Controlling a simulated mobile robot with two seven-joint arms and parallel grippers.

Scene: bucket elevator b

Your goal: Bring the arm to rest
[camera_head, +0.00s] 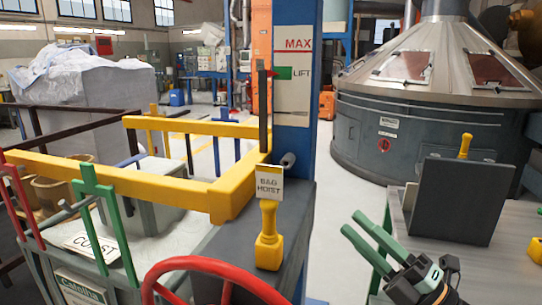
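My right gripper (352,222) is in the lower right of the head view. Its two green fingers point up and to the left, with a narrow gap between them and nothing held. Its black body is cut off by the bottom edge. It is to the right of the grey cabinet (292,215) and apart from the yellow lever (268,238) there. My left gripper does not show.
A red handwheel (205,262) is at the bottom centre. Yellow rails (170,187) surround the left bin. A dark panel (462,200) stands on a grey bench behind my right gripper. Open floor lies between cabinet and bench.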

